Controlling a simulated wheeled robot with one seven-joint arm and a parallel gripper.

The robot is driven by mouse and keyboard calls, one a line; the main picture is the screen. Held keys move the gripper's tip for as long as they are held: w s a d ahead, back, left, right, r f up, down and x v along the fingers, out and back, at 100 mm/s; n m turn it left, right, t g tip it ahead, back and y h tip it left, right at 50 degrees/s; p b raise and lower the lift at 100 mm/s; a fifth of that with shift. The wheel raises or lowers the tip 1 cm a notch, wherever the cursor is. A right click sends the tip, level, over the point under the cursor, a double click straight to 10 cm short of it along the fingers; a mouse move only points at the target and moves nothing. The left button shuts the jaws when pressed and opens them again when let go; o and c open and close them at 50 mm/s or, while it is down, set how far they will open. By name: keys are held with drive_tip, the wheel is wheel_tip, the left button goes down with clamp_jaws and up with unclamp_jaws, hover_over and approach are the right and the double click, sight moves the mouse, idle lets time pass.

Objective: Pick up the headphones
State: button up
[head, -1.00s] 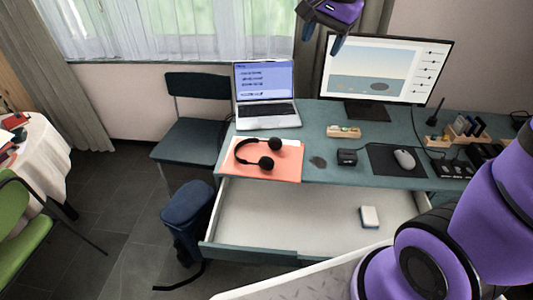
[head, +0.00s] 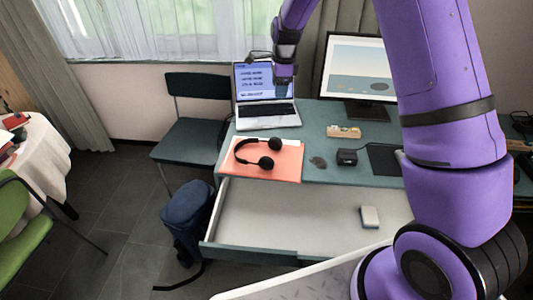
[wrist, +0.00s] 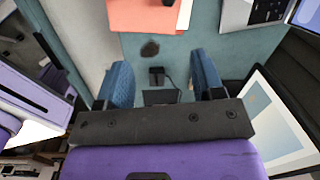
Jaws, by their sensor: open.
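The black headphones (head: 264,161) lie on an orange folder (head: 284,166) at the left front of the teal desk. Their band curves to the left and the two ear pads face right. My gripper (head: 284,79) is up in front of the laptop screen, above and behind the headphones and clear of them. In the wrist view its two blue fingers (wrist: 161,85) are spread apart with nothing between them. That view shows the folder (wrist: 150,14) at the top edge, with only a small dark part of the headphones at the frame's top.
An open laptop (head: 268,115) stands behind the folder. A monitor (head: 358,72), a wooden holder (head: 343,132) and a small black box (head: 347,156) are to the right.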

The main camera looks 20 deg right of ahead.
drive_tip(key=w+f+m+g, duration=0.1)
drive_tip(key=w+f+m, duration=0.1)
drive_tip(key=f, duration=0.6)
drive_tip(key=w+f+m, duration=0.3)
drive_tip(key=f, duration=0.4)
hover_over(271, 138)
drive_tip(key=shift+h, duration=0.3)
drive_tip(key=f, duration=0.5)
drive_tip(key=shift+s+f, duration=0.2)
drive_tip(key=shift+s, duration=0.1)
drive_tip(key=shift+w+f, duration=0.15)
drive_tip(key=shift+f, duration=1.3)
drive_tip(key=shift+w+f, duration=0.1)
drive_tip(key=shift+f, duration=1.35)
drive_tip(key=c, duration=1.1)
